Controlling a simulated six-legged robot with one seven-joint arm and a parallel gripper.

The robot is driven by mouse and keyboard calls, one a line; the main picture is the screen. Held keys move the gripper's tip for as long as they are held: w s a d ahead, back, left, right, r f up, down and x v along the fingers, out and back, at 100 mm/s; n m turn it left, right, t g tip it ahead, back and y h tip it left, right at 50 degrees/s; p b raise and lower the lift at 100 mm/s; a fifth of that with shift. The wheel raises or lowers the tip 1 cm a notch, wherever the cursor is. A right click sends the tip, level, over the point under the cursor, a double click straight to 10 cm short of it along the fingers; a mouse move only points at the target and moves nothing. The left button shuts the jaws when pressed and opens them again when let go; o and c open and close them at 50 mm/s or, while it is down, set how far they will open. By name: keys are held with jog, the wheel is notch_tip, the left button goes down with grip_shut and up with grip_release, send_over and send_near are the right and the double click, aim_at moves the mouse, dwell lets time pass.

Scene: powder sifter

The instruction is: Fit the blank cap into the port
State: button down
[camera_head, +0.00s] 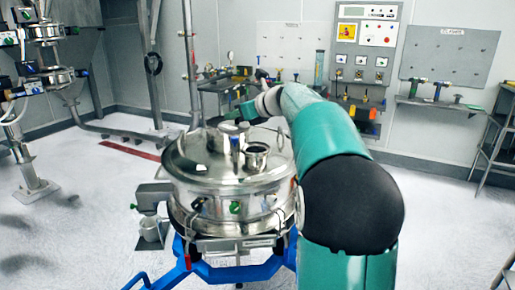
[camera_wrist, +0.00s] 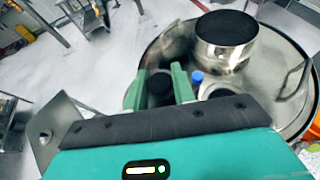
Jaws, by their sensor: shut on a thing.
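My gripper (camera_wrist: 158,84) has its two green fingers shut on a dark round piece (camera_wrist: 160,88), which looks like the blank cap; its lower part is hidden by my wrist. In the head view my gripper (camera_head: 243,113) is over the back of the steel sifter lid (camera_head: 195,160), and the cap cannot be made out there. A short steel collar with a dark opening, likely the port (camera_head: 257,157), stands on the lid's right side. In the wrist view a wide steel collar (camera_wrist: 226,52) and a smaller, partly hidden ring (camera_wrist: 217,90) are right of the fingers; I cannot tell which is the port.
A blue-topped upright piece (camera_head: 235,145) stands on the lid beside the collar. The sifter rests on a blue frame (camera_head: 225,272).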

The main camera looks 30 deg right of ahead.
jog(key=w+d+f, duration=0.2)
jog(key=d+f, duration=0.1)
jog(key=w+d+f, duration=0.2)
jog(key=d, duration=0.2)
jog(key=w+d+f, duration=0.2)
jog(key=d+f, duration=0.1)
jog(key=d, duration=0.1)
jog(key=shift+w+d+f, duration=0.1)
jog(key=shift+f, duration=0.25)
jog(key=shift+w+d+f, duration=0.2)
jog(key=shift+d+f, duration=0.05)
jog(key=shift+f, duration=0.2)
jog(key=shift+d+f, duration=0.15)
jog(key=shift+f, duration=1.55)
jog(key=c, duration=1.2)
grip_release()
jog(key=shift+o, duration=0.2)
